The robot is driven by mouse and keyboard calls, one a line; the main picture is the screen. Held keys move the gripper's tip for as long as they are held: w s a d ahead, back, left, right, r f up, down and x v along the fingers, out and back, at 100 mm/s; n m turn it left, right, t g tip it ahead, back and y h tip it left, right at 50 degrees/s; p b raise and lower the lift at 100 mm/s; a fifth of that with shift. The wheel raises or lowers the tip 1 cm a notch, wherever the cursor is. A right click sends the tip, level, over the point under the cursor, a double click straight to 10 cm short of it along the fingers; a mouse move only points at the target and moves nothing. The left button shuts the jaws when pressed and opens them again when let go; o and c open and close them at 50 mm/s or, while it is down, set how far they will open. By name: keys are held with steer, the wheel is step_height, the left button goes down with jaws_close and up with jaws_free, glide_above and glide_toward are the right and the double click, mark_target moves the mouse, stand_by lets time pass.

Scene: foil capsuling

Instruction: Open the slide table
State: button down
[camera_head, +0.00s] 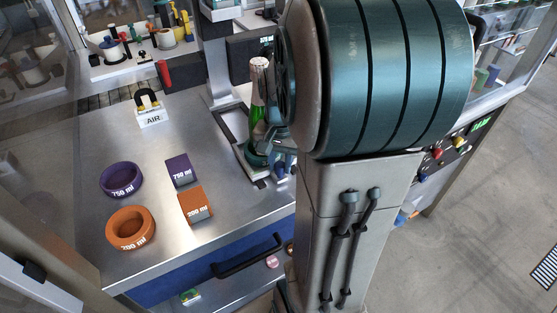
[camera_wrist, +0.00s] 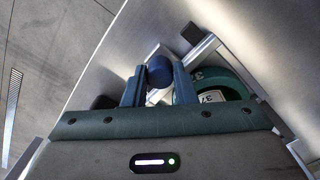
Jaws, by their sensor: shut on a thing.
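The slide table (camera_head: 254,172) is a narrow metal frame set in the steel worktop, partly hidden behind my arm. A green bottle with a pale foil top (camera_head: 258,85) stands upright on its round green base (camera_head: 256,158). In the wrist view, the green base (camera_wrist: 222,82) carries a white number label. My gripper (camera_wrist: 159,78) is shut on a dark blue knob (camera_wrist: 159,68) at the frame's near end. In the head view, my gripper (camera_head: 283,165) is low beside the bottle, and its grip is mostly hidden.
On the worktop (camera_head: 150,185) lie a purple ring (camera_head: 121,179), an orange ring (camera_head: 131,228), a purple block (camera_head: 183,169) and an orange block (camera_head: 195,205). A black handle (camera_head: 247,257) is on the blue front panel. An AIR block (camera_head: 152,118) stands farther back.

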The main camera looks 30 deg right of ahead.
steer(key=c, duration=1.2)
jaws_free()
steer(key=shift+o, duration=0.2)
step_height(320, 180, up, 14)
steer(key=s+a+f+n+t, duration=0.1)
steer(key=s+a+f+n, duration=0.3)
steer(key=a+n, duration=0.1)
steer(key=s+a+f+n+t, duration=0.2)
steer(key=s+a+f+n, duration=0.1)
steer(key=a, duration=0.4)
steer(key=shift+s+a+f+n, duration=0.4)
steer(key=shift+f+n, duration=0.1)
steer(key=shift+n, duration=0.4)
